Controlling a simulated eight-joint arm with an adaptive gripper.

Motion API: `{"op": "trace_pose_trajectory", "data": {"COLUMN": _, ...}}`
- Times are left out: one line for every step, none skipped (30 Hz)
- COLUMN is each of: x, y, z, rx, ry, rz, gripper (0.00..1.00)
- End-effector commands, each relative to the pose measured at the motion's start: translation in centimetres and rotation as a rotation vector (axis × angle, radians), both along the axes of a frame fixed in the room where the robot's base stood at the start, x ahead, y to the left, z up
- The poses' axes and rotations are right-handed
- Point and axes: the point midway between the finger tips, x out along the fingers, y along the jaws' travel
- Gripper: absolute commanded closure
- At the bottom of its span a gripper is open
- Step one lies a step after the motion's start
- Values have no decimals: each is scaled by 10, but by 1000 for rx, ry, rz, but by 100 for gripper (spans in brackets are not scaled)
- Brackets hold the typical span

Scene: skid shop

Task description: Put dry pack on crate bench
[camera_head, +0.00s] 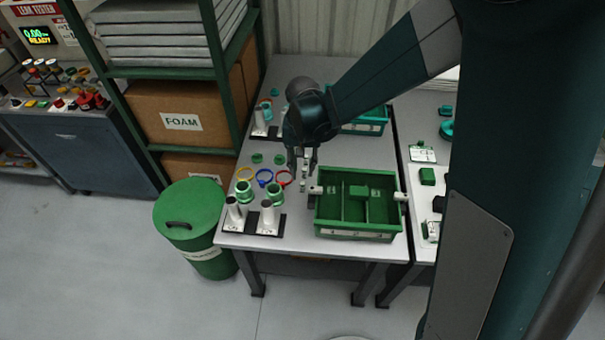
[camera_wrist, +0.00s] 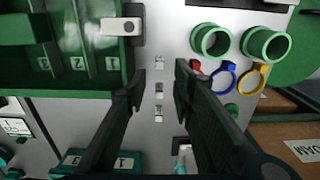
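My gripper (camera_head: 302,171) points down over the row, left of the green crate (camera_head: 357,235). In the wrist view my gripper (camera_wrist: 160,70) is open, with nothing held between its fingers. The crate has dividers and numbered compartments; a green block lies at its far side.
A teal crate (camera_head: 372,128) sits behind. A green bin (camera_head: 190,205) and shelving with a foam box (camera_head: 181,122) flank the bench's left side.

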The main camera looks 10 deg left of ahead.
Motion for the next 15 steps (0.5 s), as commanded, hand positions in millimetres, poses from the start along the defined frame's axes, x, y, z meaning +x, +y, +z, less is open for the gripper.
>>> {"op": "trace_pose_trajectory", "data": {"x": 0, "y": 0, "z": 8, "rx": 0, "ry": 0, "rz": 0, "gripper": 75}}
{"op": "trace_pose_trajectory", "data": {"x": 0, "y": 0, "z": 12, "rx": 0, "ry": 0, "rz": 0, "gripper": 75}}
{"op": "trace_pose_trajectory", "data": {"x": 0, "y": 0, "z": 16, "rx": 0, "ry": 0, "rz": 0, "gripper": 75}}
{"op": "trace_pose_trajectory", "data": {"x": 0, "y": 0, "z": 18, "rx": 0, "ry": 0, "rz": 0, "gripper": 75}}
{"op": "trace_pose_trajectory", "data": {"x": 0, "y": 0, "z": 21, "rx": 0, "ry": 0, "rz": 0, "gripper": 75}}
{"op": "trace_pose_trajectory", "data": {"x": 0, "y": 0, "z": 24, "rx": 0, "ry": 0, "rz": 0, "gripper": 75}}
{"op": "trace_pose_trajectory", "data": {"x": 0, "y": 0, "z": 26, "rx": 0, "ry": 0, "rz": 0, "gripper": 75}}
{"op": "trace_pose_trajectory", "data": {"x": 0, "y": 0, "z": 27, "rx": 0, "ry": 0, "rz": 0, "gripper": 75}}
{"op": "trace_pose_trajectory", "data": {"x": 0, "y": 0, "z": 29, "rx": 0, "ry": 0, "rz": 0, "gripper": 75}}
{"op": "trace_pose_trajectory", "data": {"x": 0, "y": 0, "z": 30, "rx": 0, "ry": 0, "rz": 0, "gripper": 75}}
{"op": "trace_pose_trajectory", "data": {"x": 0, "y": 0, "z": 30, "rx": 0, "ry": 0, "rz": 0, "gripper": 75}}
{"op": "trace_pose_trajectory", "data": {"x": 0, "y": 0, "z": 31, "rx": 0, "ry": 0, "rz": 0, "gripper": 75}}
{"op": "trace_pose_trajectory", "data": {"x": 0, "y": 0, "z": 31, "rx": 0, "ry": 0, "rz": 0, "gripper": 75}}
{"op": "trace_pose_trajectory", "data": {"x": 0, "y": 0, "z": 31, "rx": 0, "ry": 0, "rz": 0, "gripper": 75}}
{"op": "trace_pose_trajectory", "data": {"x": 0, "y": 0, "z": 31, "rx": 0, "ry": 0, "rz": 0, "gripper": 75}}
